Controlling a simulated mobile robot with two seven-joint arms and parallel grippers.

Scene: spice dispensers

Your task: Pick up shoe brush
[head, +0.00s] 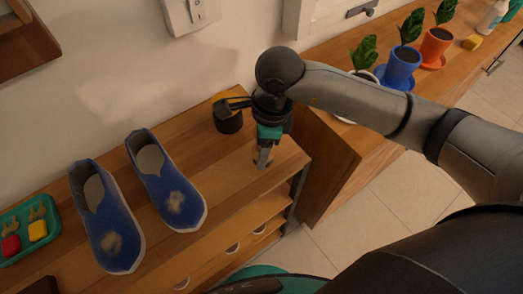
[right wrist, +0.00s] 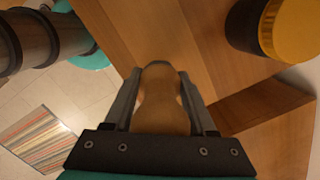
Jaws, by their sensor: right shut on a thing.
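My right gripper (head: 263,158) points down over the right end of the wooden shelf top. It is shut on the shoe brush, a tan, rounded wooden piece (right wrist: 161,95) that sits between the two fingers in the right wrist view. In the head view only a small part of the brush shows at the fingertips. I cannot tell whether the brush touches the shelf top. My left gripper is not in view.
A black jar with a yellow lid (head: 228,121) stands just behind my right gripper. Two blue shoes (head: 167,182) with pale dusty patches and a green tray (head: 18,247) are further left. Potted plants (head: 402,66) line the counter at the right.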

